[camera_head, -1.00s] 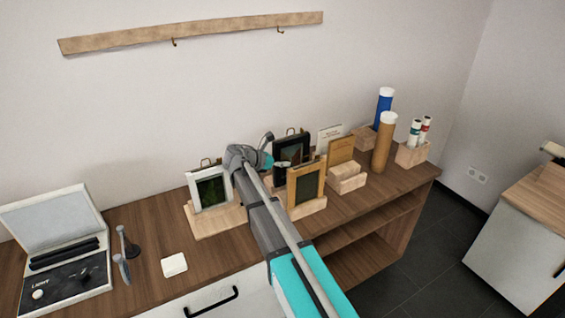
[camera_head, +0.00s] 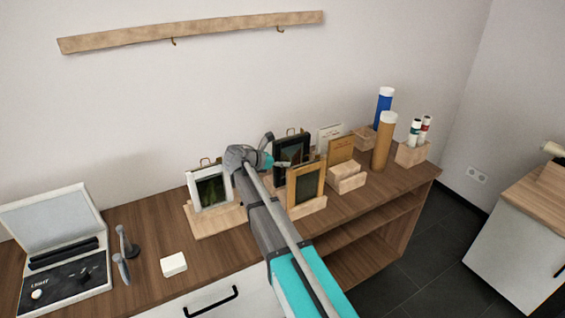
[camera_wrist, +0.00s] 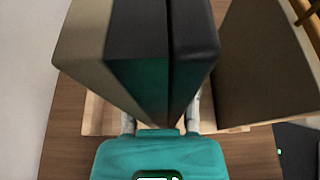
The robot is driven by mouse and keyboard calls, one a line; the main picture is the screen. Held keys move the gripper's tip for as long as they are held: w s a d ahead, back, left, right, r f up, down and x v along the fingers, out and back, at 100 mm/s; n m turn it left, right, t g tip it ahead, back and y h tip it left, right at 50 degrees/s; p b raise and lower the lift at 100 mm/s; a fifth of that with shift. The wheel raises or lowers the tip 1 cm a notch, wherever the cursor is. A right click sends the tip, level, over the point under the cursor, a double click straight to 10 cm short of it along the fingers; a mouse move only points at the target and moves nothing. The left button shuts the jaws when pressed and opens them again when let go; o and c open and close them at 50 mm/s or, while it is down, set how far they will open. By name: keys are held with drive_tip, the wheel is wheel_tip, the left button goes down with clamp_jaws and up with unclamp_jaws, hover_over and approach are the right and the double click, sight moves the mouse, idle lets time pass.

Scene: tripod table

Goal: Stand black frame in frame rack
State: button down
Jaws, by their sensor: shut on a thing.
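The black frame (camera_head: 292,149) stands nearly upright among the other frames in the head view. My gripper (camera_head: 279,163) reaches it from the left and is shut on it. In the wrist view the black frame (camera_wrist: 160,50) fills the middle, between the two fingers of my gripper (camera_wrist: 161,115). The frame rack (camera_head: 215,221) is a pale wooden base on the worktop. Part of the rack (camera_wrist: 94,116) shows below the frame in the wrist view. The black frame's lower edge is hidden, so I cannot tell whether it touches the rack.
A white frame (camera_head: 196,189) stands at the rack's left and a light wooden frame (camera_head: 305,186) at its front right. Card blocks (camera_head: 347,179) and upright tubes (camera_head: 384,142) stand further right. A white block (camera_head: 173,264) lies on clear worktop at the front left.

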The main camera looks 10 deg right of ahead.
sight(283, 170)
drive_tip(key=shift+f+b, duration=2.1)
drive_tip(key=shift+c, duration=1.6)
unclamp_jaws()
drive_tip(key=shift+r, duration=0.1)
